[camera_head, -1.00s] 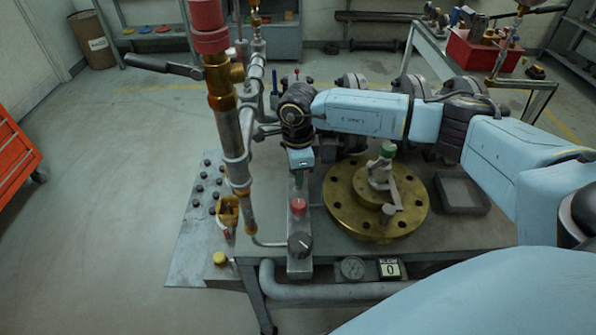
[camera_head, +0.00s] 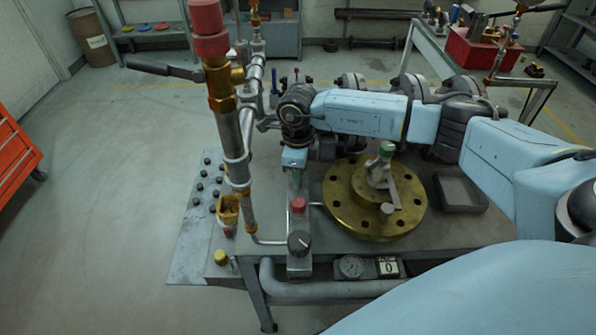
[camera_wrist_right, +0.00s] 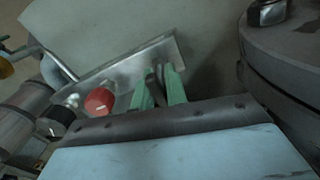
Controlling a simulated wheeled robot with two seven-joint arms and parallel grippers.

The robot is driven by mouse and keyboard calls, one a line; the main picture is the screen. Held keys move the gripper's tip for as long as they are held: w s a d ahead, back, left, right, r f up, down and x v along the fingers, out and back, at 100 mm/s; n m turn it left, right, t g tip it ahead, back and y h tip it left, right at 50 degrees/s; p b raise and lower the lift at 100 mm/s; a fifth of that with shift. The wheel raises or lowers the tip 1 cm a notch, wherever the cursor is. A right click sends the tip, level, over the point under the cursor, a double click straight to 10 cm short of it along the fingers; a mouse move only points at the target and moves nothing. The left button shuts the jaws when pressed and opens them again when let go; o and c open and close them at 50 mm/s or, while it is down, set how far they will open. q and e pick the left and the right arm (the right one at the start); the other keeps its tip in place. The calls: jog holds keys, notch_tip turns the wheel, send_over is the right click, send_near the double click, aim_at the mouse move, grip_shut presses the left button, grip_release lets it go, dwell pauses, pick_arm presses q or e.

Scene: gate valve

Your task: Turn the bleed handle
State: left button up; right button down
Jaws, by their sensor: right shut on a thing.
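My right gripper (camera_head: 296,181) points down over a narrow metal plate (camera_head: 299,266) at the table's front. In the right wrist view its two green fingers (camera_wrist_right: 159,90) are shut on a dark, narrow bar, which I take to be the bleed handle (camera_wrist_right: 156,94). The fingers and wrist hide most of the handle in the head view. A red knob (camera_head: 298,204) stands on the plate in front of the gripper and also shows in the right wrist view (camera_wrist_right: 99,102). My left gripper is not in view.
An upright pipe with a red top (camera_head: 207,20) and side lever (camera_head: 165,69) stands left of the gripper. A brass flange (camera_head: 340,213) lies to the right, beside a grey tray (camera_head: 462,207).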

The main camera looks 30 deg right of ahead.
jog(key=c, duration=1.4)
grip_release()
jog(key=shift+c, duration=0.2)
